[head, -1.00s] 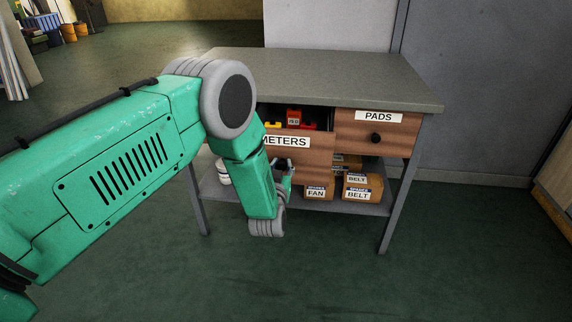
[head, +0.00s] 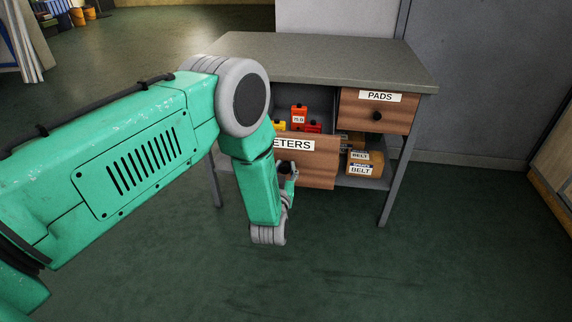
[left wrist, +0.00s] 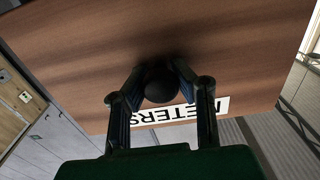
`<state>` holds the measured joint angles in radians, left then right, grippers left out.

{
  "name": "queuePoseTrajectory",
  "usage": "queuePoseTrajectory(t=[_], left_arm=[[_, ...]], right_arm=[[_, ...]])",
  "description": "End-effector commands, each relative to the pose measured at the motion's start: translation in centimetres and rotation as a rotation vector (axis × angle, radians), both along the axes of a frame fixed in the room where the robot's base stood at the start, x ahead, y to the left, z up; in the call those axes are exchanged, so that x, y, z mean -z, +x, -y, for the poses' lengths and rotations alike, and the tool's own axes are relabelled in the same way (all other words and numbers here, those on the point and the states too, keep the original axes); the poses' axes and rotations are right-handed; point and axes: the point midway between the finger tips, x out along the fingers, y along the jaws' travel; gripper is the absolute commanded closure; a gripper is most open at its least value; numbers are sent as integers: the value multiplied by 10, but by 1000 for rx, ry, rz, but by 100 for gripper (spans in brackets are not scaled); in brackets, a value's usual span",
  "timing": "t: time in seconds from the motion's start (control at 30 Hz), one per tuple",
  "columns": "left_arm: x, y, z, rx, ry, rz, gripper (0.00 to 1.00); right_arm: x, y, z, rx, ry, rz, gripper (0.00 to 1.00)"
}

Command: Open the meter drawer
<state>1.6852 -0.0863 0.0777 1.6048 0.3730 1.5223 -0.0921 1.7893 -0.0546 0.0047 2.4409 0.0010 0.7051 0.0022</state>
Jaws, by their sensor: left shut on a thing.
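The meter drawer (head: 315,165) has a brown wood front with a "METERS" label, partly hidden by my left arm in the head view. It stands pulled out from the bench, with red and yellow meters (head: 299,116) showing inside. My left gripper (head: 289,172) is at the drawer front. In the left wrist view its two fingers are closed around the round black knob (left wrist: 161,84), and the label (left wrist: 180,112) shows upside down behind them. My right gripper is not in view.
The bench (head: 330,58) has a bare grey top. The closed "PADS" drawer (head: 392,115) is at the right, with a black knob. Belt boxes (head: 362,170) stand on the shelf below. Open green floor lies in front.

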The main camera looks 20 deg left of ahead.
Motion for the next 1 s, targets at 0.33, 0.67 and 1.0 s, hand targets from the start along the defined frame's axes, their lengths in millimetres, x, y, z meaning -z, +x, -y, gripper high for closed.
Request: queuePoseTrajectory(t=[0.33, 0.67, 1.0], left_arm=[[-6, 0, 0, -1, 1, 16, 100], [-5, 0, 0, -1, 0, 15, 53], [-1, -3, 1, -1, -1, 4, 53]], right_arm=[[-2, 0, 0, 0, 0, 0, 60], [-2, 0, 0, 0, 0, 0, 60], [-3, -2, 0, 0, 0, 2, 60]])
